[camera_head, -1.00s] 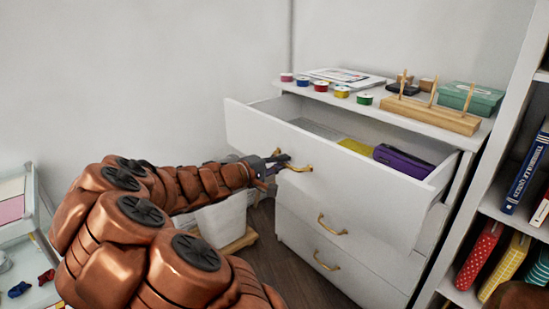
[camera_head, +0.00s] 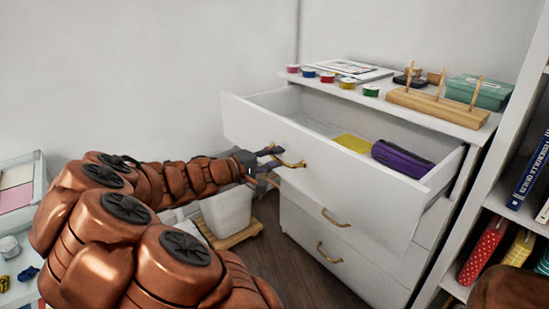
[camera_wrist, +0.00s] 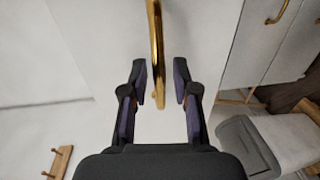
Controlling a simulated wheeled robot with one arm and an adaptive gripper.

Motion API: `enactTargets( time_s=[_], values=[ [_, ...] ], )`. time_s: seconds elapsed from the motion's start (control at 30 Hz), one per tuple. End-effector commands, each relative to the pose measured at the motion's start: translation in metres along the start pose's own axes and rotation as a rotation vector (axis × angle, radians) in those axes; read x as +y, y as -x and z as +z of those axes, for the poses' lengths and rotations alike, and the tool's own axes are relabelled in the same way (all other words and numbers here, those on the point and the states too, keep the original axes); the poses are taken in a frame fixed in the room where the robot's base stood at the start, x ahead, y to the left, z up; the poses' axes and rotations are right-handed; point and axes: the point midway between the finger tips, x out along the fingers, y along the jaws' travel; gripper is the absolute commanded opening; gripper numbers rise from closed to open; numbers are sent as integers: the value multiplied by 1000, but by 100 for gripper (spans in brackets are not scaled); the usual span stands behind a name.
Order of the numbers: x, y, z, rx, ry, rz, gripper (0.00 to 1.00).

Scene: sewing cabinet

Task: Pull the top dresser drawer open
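The top drawer (camera_head: 345,165) of the white dresser (camera_head: 455,130) is pulled well out, and its inside shows. A purple case (camera_head: 402,160) and a yellow item (camera_head: 353,143) lie in it. Its brass handle (camera_head: 291,164) is on the front, and it also shows in the wrist view (camera_wrist: 157,45). My gripper (camera_head: 272,157) is at the left end of this handle. In the wrist view my gripper (camera_wrist: 160,82) has its fingers apart, with the handle's end between the fingertips and gaps on both sides.
Two lower drawers with brass handles (camera_head: 336,218) are closed. Thread spools (camera_head: 327,77), a wooden rack (camera_head: 437,107) and a green box (camera_head: 478,92) sit on the dresser top. A bookshelf (camera_head: 520,185) stands close on the right.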

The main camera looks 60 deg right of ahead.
Motion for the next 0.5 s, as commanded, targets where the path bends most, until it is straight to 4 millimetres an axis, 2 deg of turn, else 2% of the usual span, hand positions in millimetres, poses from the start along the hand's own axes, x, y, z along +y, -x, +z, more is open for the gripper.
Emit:
enactTargets(
  time_s=[0.37,0.5],
  values=[
    [0,1,0,0,0,0,37],
    [0,9,-1,2,0,1,37]
  ],
)
